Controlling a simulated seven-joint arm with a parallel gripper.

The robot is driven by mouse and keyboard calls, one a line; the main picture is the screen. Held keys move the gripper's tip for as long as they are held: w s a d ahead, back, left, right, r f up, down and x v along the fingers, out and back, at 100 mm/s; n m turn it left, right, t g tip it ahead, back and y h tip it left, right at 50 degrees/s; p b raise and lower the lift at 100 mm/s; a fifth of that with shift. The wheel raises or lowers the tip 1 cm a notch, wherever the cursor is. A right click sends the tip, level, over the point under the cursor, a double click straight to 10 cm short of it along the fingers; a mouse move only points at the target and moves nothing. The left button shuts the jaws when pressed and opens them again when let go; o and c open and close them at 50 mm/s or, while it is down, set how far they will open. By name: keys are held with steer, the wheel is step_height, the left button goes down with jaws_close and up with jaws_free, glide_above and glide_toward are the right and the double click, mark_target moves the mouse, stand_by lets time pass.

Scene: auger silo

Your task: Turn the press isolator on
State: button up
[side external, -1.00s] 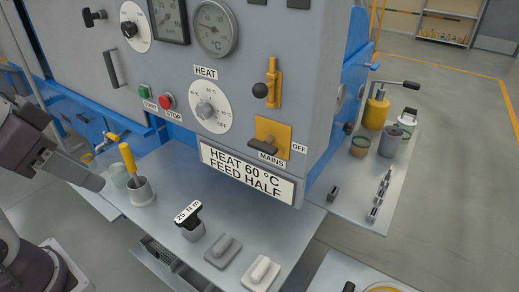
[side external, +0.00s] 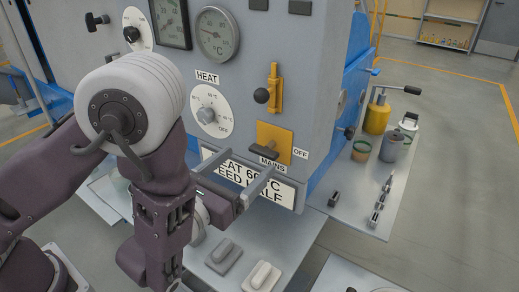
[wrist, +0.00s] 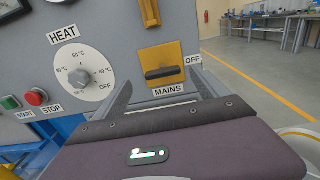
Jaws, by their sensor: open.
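The press isolator is a yellow plate (side external: 280,135) on the grey panel with a dark bar handle (side external: 263,151). MAINS is labelled below it and OFF to its right. In the wrist view, the handle (wrist: 166,72) lies roughly horizontal on the plate (wrist: 165,55), pointing towards the OFF label (wrist: 193,60). My gripper (side external: 250,161) is open and empty in front of the panel, just below the handle. In the wrist view, the fingers (wrist: 160,88) stand on either side of the handle, with no visible contact.
START and STOP buttons (wrist: 37,97) show in the wrist view. A bench (side external: 225,278) with grey blocks lies below; a side shelf (side external: 345,205) holds containers.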

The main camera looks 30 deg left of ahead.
mark_target(260, 152)
steer(key=w, duration=0.7)
steer(key=shift+d+f, duration=0.1)
steer(key=shift+d, duration=0.05)
steer(key=c, duration=1.4)
